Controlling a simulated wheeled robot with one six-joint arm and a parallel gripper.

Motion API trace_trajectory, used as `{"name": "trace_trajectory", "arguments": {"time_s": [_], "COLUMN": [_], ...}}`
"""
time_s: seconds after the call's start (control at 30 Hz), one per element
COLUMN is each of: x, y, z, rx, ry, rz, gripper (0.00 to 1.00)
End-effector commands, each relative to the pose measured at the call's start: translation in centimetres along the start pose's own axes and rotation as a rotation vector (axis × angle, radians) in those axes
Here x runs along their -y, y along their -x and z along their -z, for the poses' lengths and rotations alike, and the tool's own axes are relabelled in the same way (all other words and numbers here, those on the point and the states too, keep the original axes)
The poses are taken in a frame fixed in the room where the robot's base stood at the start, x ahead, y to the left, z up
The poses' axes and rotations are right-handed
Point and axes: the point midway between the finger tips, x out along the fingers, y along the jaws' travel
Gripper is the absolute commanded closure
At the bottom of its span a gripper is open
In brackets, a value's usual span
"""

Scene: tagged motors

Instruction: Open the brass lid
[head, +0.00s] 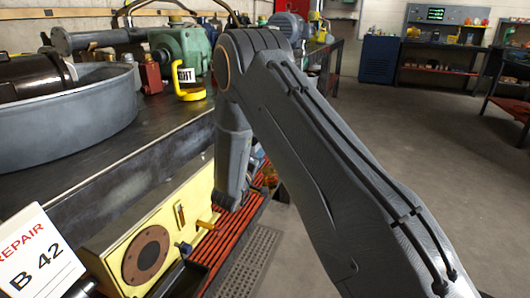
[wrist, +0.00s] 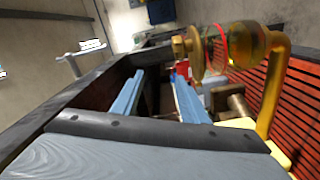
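My gripper (wrist: 159,76) shows in the wrist view as two pale blue fingers with a clear gap between them. It is open and nothing is seen between its fingers. A rounded brass-coloured part (wrist: 246,44) with a red ring around it is to the right of the fingers, apart from them. I cannot tell whether it is the brass lid. A yellow bent bar (wrist: 272,88) runs beside it. In the head view my arm hangs down by the bench front and the fingers cannot be made out.
A yellow panel (head: 188,198) with a round brown flange (head: 147,254) stands below the bench edge, near red slats (head: 237,232). A repair sign (head: 35,255) is at lower left. A grey tub (head: 75,125) and green motor (head: 184,48) stand on the bench. Open floor lies right.

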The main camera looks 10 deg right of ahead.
Motion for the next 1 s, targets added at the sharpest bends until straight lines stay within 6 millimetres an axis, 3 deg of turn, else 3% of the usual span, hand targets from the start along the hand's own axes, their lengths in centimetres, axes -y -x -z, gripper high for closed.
{"name": "trace_trajectory", "arguments": {"time_s": [0.1,0.3,0.77,1.0], "x": [-0.1,0.0,-0.1,-1.0], "y": [2.1,4.1,4.3,4.8], "z": [0.1,0.1,0.3,3.0], "rx": [-0.002,-0.001,-0.006,-0.062], "ry": [0.001,0.000,-0.016,-0.195], "rz": [0.002,0.001,0.015,0.227], "gripper": [0.60,0.60,0.61,0.61]}}
